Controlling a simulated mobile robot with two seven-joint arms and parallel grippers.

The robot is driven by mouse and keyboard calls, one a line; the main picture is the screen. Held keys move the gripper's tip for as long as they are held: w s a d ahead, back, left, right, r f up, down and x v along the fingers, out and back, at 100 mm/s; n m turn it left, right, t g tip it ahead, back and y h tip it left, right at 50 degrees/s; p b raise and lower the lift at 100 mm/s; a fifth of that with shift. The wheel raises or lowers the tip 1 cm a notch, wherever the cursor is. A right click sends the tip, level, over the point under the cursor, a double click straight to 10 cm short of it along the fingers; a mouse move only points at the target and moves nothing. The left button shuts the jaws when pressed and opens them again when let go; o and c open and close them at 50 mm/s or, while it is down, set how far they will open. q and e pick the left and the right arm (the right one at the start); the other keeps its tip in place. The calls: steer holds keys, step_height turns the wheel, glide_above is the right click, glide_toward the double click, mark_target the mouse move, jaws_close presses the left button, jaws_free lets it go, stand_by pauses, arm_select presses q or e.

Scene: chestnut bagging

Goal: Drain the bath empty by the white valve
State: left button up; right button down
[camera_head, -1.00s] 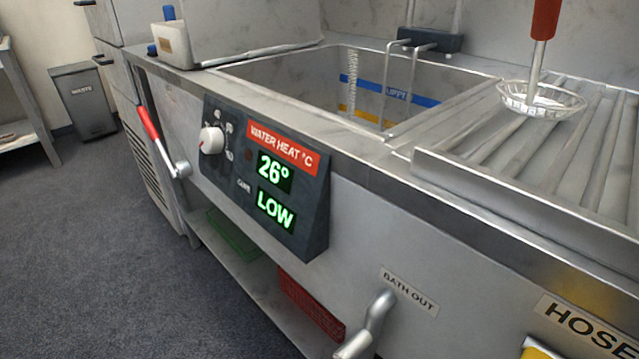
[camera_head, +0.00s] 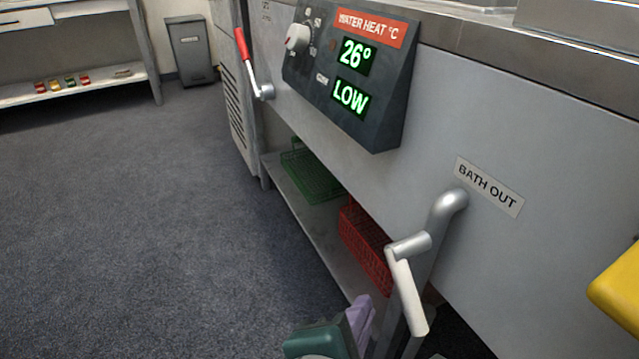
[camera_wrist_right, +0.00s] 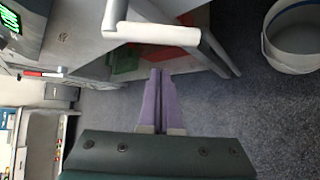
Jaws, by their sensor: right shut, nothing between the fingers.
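The white valve lever (camera_head: 407,298) hangs down at a slant from the grey metal outlet pipe (camera_head: 445,210), beside the label BATH OUT (camera_head: 488,187). In the right wrist view the white lever (camera_wrist_right: 160,34) lies across the top, beyond my fingertips. My right gripper (camera_head: 362,308), with purple fingers and a dark green body, is low in the head view, left of the lever and apart from it. Its fingers (camera_wrist_right: 155,72) are shut together and empty. The bath's inside is out of view; its control panel (camera_head: 385,95) reads 26° and LOW. My left gripper is not in view.
A white bucket (camera_wrist_right: 278,58) stands on the floor at right in the wrist view. Green (camera_head: 312,178) and red (camera_head: 365,243) baskets sit on the low shelf under the bath. A red-handled lever (camera_head: 243,45) is farther left. Something yellow (camera_head: 618,288) is at the right edge.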

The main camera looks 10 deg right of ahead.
arm_select(q)
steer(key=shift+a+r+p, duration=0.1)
steer(key=shift+p, duration=0.4)
arm_select(e)
steer(key=shift+s+d+r, duration=0.1)
steer(key=shift+d+r, duration=0.2)
steer(key=shift+d, duration=0.45)
steer(key=shift+s+d+r, duration=0.1)
steer(key=shift+d+r, duration=0.2)
steer(key=shift+d, duration=0.4)
